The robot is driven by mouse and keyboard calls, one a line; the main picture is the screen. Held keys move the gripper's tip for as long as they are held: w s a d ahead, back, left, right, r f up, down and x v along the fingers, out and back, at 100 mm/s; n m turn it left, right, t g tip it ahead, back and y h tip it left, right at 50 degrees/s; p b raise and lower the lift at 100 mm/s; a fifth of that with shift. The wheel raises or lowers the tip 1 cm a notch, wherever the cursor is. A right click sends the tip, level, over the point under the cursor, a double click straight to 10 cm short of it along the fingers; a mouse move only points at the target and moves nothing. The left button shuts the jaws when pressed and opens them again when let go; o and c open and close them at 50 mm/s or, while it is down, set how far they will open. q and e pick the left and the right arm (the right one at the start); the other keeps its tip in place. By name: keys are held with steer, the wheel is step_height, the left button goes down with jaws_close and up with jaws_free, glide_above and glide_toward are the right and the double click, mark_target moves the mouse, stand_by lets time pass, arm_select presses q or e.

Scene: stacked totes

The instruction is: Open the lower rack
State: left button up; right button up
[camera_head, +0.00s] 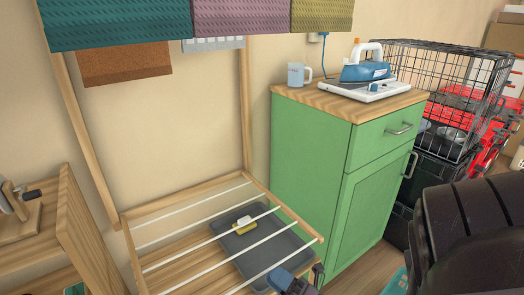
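The lower rack (284,210) is a light wooden frame with several thin white rods. It sticks out from the tall wooden frame on the wall, its right side running forward beside the green cabinet. A dark, blue-grey part that looks like my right gripper (297,281) is at the bottom edge, just below the front right end of the rack. It is cut off by the picture edge. I cannot tell whether it touches the rack or how its fingers stand. My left gripper is not in view.
A green cabinet (308,150) with an iron (366,72) and a mug (297,75) stands close right of the rack. A grey tray (283,243) with a yellow-and-white item lies beneath the rods. A wooden shelf (72,225) is at left. Towels (240,16) hang above.

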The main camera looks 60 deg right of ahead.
steer(key=shift+v, duration=1.95)
